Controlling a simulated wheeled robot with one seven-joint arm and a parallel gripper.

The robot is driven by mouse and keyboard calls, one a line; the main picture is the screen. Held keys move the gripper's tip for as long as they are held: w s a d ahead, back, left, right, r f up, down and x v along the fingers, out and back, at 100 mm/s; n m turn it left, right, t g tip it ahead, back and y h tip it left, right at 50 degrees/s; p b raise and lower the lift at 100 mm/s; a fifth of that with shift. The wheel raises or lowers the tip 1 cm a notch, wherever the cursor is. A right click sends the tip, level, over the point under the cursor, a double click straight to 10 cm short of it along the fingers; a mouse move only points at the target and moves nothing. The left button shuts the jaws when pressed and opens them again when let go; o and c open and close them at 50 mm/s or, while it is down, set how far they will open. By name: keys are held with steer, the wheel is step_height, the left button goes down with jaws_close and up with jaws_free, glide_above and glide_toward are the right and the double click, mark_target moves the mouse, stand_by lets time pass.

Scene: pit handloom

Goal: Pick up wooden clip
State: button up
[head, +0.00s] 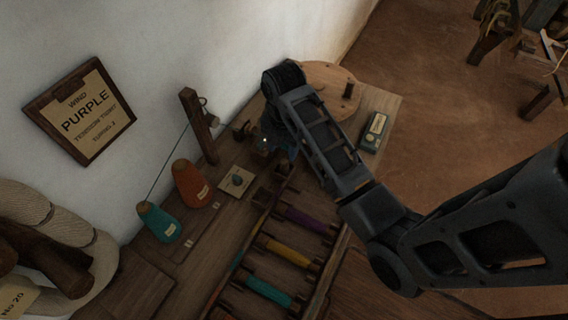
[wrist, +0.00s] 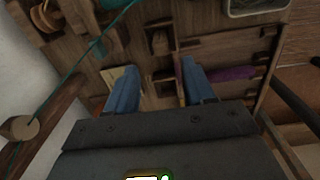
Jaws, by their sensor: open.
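My gripper (head: 279,156) is over the bench beside the rack of bobbins. In the wrist view, my gripper (wrist: 154,65) has its two blue fingers apart with nothing held between them. Small dark wooden pieces show between and beyond the fingers, one upright wooden piece (wrist: 160,40) lying past the fingertips. I cannot tell for sure which piece is the wooden clip. In the head view, the arm and fingers partly hide this spot, where a small wooden piece (head: 284,167) shows.
A rack holds purple (head: 305,218), yellow (head: 287,251) and teal (head: 268,291) bobbins. Orange (head: 192,184) and teal (head: 158,222) thread cones stand left, with a thread up to a wooden post (head: 198,125). A labelled box (head: 375,132) lies right. A sign (head: 82,110) hangs on the wall.

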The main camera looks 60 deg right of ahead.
mark_target(284, 161)
steer(key=shift+d, duration=0.2)
steer(key=shift+f, duration=0.25)
step_height(284, 161, down, 7)
steer(key=shift+r, duration=0.1)
jaws_close()
stand_by(0.5)
